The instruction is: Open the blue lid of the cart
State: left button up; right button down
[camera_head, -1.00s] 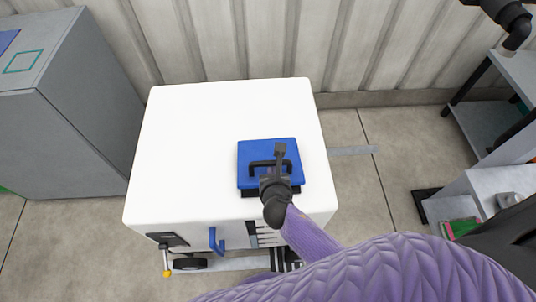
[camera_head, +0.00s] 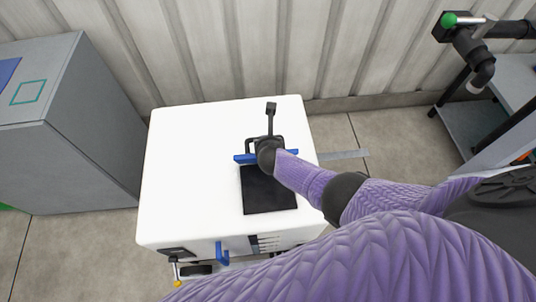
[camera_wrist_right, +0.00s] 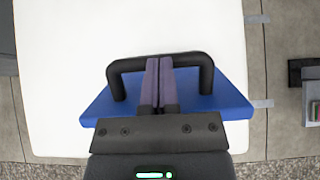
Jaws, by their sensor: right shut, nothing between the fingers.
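The white cart (camera_head: 185,160) stands in front of me. Its blue lid (camera_head: 240,158) is raised steeply, nearly edge-on in the head view, behind a dark square opening (camera_head: 268,195) in the cart's top. The lid's black handle (camera_head: 250,144) is partly hidden by my right gripper (camera_head: 271,106). In the right wrist view, the blue lid (camera_wrist_right: 222,97) and arched handle (camera_wrist_right: 190,60) lie at my right gripper (camera_wrist_right: 158,60). Its fingers are shut together with nothing between them, overlapping the handle's middle; I cannot tell whether they touch it. My left gripper is out of view.
A grey cabinet (camera_head: 90,125) stands left of the cart, with a floor gap between. A corrugated wall (camera_head: 220,50) is behind. Dark pipework (camera_head: 470,45) and a shelf unit (camera_head: 510,75) stand at right. A blue hook handle (camera_head: 221,252) is on the cart's front.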

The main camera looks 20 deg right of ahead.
jog(key=w+d+b, duration=0.2)
jog(key=w+b, duration=0.2)
jog(key=w, duration=0.2)
jog(key=shift+w+f, duration=0.15)
jog(key=shift+w, duration=0.25)
dwell(0.4)
